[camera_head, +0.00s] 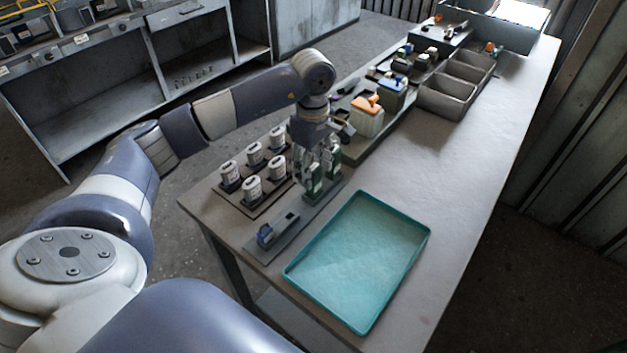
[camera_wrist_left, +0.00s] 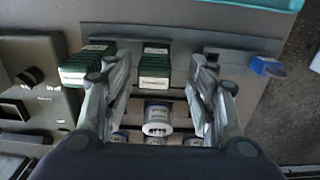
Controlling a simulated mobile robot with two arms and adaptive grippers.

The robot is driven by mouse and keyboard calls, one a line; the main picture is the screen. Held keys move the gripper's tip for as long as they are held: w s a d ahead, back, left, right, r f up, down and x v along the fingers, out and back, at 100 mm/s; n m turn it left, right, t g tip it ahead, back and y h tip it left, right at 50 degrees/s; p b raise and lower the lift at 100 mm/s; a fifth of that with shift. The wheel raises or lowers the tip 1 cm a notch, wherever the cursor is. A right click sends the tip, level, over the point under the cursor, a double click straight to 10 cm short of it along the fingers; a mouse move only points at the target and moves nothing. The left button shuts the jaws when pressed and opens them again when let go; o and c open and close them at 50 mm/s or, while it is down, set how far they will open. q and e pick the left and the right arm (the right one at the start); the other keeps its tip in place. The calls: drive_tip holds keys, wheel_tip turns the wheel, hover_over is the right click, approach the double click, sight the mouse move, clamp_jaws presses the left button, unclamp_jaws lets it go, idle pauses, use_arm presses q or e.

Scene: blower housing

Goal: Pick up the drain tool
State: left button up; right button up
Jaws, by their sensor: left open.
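My left gripper (camera_head: 308,165) hangs fingers-down over the tool mat on the table, near green labelled blocks (camera_head: 314,182). In the left wrist view the gripper (camera_wrist_left: 158,72) is open. One green labelled block (camera_wrist_left: 154,66) lies between its fingers in the picture, with no clear contact. The labels are too small to tell which is the drain tool.
White labelled canisters (camera_head: 252,188) stand in a rack left of the mat. A teal tray (camera_head: 358,262) is right of it. Bottles with orange and blue tops (camera_head: 367,117) and grey bins (camera_head: 447,95) stand farther back. The table's right side is clear.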

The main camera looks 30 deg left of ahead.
sight(315, 183)
use_arm(q)
drive_tip(key=shift+w+d+f+p, duration=0.15)
drive_tip(key=shift+f+p, duration=0.25)
drive_tip(key=shift+f, duration=0.25)
wheel_tip(315, 183, down, 3)
drive_tip(key=shift+w+d+f+p, duration=0.1)
drive_tip(key=shift+f+p, duration=0.1)
drive_tip(key=shift+p, duration=0.7)
drive_tip(key=shift+f, duration=0.55)
drive_tip(key=c, duration=1)
